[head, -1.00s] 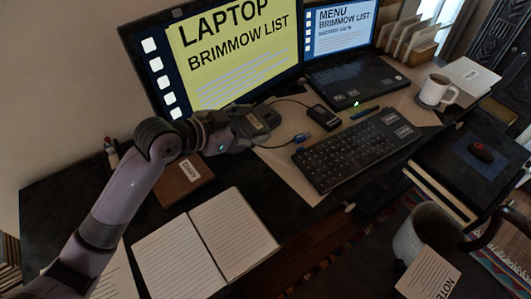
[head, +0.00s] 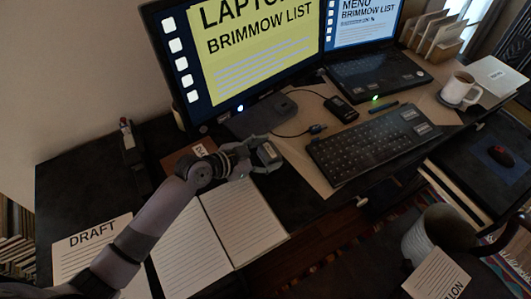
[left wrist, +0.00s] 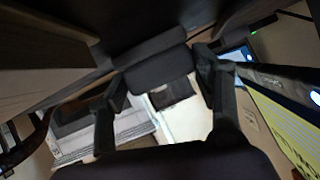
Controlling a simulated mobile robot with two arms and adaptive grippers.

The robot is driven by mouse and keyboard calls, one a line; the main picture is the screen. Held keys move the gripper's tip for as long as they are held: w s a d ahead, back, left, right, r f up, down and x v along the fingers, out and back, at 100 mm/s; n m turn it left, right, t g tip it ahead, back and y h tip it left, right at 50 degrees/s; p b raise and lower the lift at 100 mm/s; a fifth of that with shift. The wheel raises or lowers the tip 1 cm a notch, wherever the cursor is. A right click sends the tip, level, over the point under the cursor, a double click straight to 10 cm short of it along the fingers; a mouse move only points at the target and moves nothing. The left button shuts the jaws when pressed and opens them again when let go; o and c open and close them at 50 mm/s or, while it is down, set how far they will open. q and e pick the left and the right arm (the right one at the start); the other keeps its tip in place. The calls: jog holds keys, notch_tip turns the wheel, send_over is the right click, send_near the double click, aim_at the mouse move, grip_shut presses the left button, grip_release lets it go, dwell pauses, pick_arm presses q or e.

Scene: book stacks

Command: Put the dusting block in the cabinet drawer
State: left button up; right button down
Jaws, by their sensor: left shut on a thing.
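My left gripper (head: 256,158) is shut on a small dark block with a pale label, which looks like the dusting block (head: 270,152). It holds the block over the desk, near the top of the open notebook and left of the keyboard. In the left wrist view the dark, rounded block (left wrist: 158,65) shows between the two fingers of the left gripper (left wrist: 162,88). Its label is not readable. My right gripper is not in view.
The desk holds a monitor (head: 235,55), a laptop (head: 375,75), a keyboard (head: 375,143), a white mug (head: 459,86), an open notebook (head: 205,240) and a brown labelled box (head: 183,158).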

pick_arm(q)
jog(key=o, duration=1.2)
jog(key=shift+r, duration=0.1)
